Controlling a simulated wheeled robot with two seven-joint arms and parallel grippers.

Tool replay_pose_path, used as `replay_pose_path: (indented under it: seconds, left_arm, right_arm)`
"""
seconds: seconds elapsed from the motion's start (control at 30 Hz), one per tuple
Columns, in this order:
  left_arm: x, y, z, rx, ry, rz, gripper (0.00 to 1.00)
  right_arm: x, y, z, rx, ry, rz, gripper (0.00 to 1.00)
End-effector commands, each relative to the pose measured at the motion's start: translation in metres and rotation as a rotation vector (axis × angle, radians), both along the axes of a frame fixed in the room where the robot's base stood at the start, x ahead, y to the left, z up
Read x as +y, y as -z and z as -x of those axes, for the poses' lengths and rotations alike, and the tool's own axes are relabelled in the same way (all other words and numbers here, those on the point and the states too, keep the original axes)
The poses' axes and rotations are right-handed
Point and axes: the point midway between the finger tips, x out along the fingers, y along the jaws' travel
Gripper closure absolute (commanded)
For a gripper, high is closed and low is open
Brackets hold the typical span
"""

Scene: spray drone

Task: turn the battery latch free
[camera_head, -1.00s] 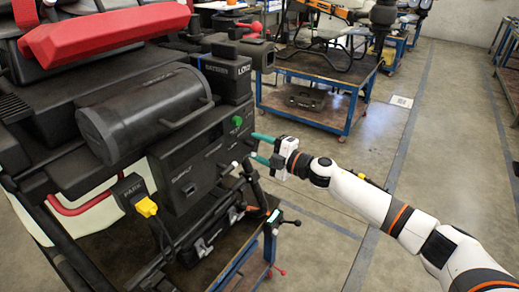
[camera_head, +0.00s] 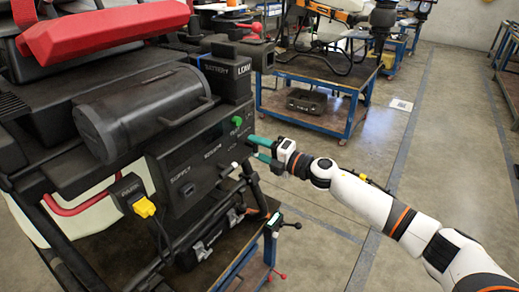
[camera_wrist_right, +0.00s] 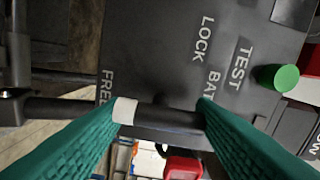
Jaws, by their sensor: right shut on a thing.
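The battery latch shows in the right wrist view as a dark bar (camera_wrist_right: 170,116) with a white end piece, in front of a dark panel (camera_wrist_right: 180,60). White words FREE, LOCK and BAT are printed around it. My right gripper (camera_wrist_right: 163,112) has its two green fingers on either side of this bar and is shut on it. The white end piece lies by the left finger, near the word FREE. In the head view my right gripper (camera_head: 255,150) is at the panel's right side, and the latch there is too small to make out clearly. My left gripper is out of view.
A green test button (camera_wrist_right: 276,77) sticks out beside the latch; it also shows in the head view (camera_head: 237,121). A yellow plug (camera_head: 144,208) and dark frame tubes are near the panel. A blue workbench (camera_head: 322,105) stands behind.

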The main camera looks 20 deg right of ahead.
Motion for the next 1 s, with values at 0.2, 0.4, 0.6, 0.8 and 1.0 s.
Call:
replay_pose_path:
  seconds: [0.2,0.4,0.6,0.8,1.0]
  left_arm:
    - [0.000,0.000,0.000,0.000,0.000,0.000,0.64]
    - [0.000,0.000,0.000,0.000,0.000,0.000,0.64]
    - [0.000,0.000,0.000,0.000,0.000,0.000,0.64]
    - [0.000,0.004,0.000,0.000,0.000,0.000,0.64]
    - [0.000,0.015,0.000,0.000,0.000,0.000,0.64]
  right_arm:
    - [0.000,0.000,0.000,-0.001,-0.001,0.003,0.71]
    - [0.000,0.000,0.000,0.000,-0.001,0.002,0.31]
    - [0.000,0.000,0.000,0.000,0.000,0.001,0.31]
    - [-0.009,0.003,0.010,0.001,0.002,0.003,0.31]
    - [-0.034,0.006,0.043,0.002,0.002,0.005,0.31]
